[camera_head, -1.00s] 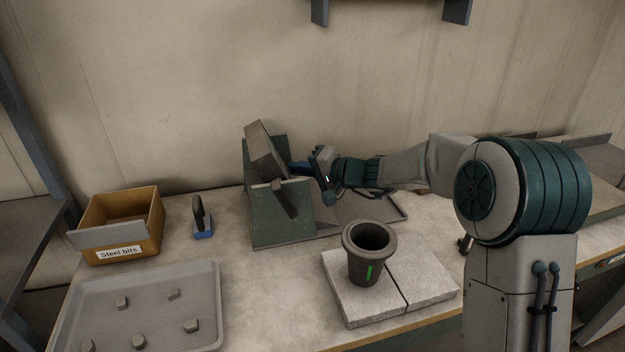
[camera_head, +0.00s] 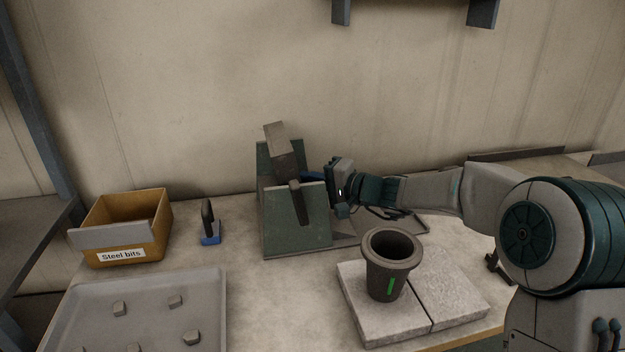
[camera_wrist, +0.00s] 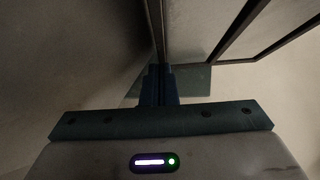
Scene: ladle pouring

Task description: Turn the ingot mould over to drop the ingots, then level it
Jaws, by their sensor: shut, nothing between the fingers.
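The ingot mould (camera_head: 280,145) is a grey-brown block held in the dark green stand (camera_head: 297,228). It is tipped up steeply, leaning slightly left at its top, with a short bar showing in front of the stand's slot. My gripper (camera_head: 313,176) is at the mould's right side, its blue fingers pointing left toward it. In the wrist view, the fingers (camera_wrist: 158,85) are shut and empty, close beside a long grey edge of what looks like the mould (camera_wrist: 200,30). I cannot tell whether they touch it. No ingots can be made out.
A shallow tray (camera_head: 410,222) lies right of the stand. A dark crucible (camera_head: 388,275) with a green mark stands on pale slabs (camera_head: 450,290) in front. Left are a blue-based brush-like tool (camera_head: 210,225), the "Steel bits" box (camera_head: 150,240) and a grey tray (camera_head: 150,340) with several bits.

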